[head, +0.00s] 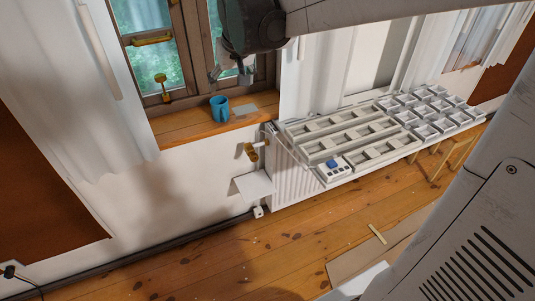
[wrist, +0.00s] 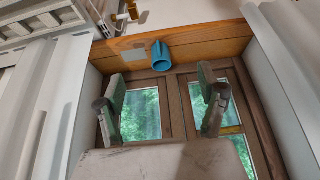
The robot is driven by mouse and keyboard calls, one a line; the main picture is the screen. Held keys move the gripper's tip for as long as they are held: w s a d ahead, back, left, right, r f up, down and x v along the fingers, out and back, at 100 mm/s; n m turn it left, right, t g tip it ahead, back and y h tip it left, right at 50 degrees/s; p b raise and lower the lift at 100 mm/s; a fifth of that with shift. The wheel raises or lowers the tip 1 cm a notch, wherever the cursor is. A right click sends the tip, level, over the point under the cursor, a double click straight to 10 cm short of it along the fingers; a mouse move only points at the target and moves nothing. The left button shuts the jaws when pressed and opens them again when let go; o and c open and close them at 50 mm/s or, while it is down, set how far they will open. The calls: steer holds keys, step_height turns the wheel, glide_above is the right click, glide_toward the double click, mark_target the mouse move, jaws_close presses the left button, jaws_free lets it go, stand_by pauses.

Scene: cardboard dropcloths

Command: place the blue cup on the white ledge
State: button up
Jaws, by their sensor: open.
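The blue cup (head: 219,109) stands upright on the wooden windowsill (head: 190,127). In the wrist view the cup (wrist: 160,56) is on the sill beyond my fingertips, between them in the picture, with its open mouth in sight. My gripper (head: 230,76) is open and empty, in front of the window and above the cup in the head view. Its two fingers show apart in the wrist view (wrist: 162,88), not touching the cup. A small white ledge (head: 254,186) juts out low beside the radiator, below and right of the sill; its top looks bare.
A flat grey card (head: 245,109) lies on the sill right of the cup. A brass valve (head: 251,152) sits above the ledge near the white radiator (head: 292,184). Trays (head: 345,138) top the radiator. A white curtain (head: 62,90) hangs left of the window.

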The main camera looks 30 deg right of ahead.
steer(key=s+f, duration=0.2)
steer(key=s, duration=1.1)
steer(key=s+a+f+t, duration=0.1)
steer(key=s+f, duration=0.1)
steer(key=s, duration=1.1)
steer(key=shift+s, duration=0.25)
steer(key=shift+s+f, duration=0.3)
steer(key=shift+c, duration=0.8)
steer(key=shift+s+f+t, duration=0.1)
steer(key=shift+t, duration=0.2)
steer(key=shift+c, duration=1.2)
steer(key=c, duration=1.1)
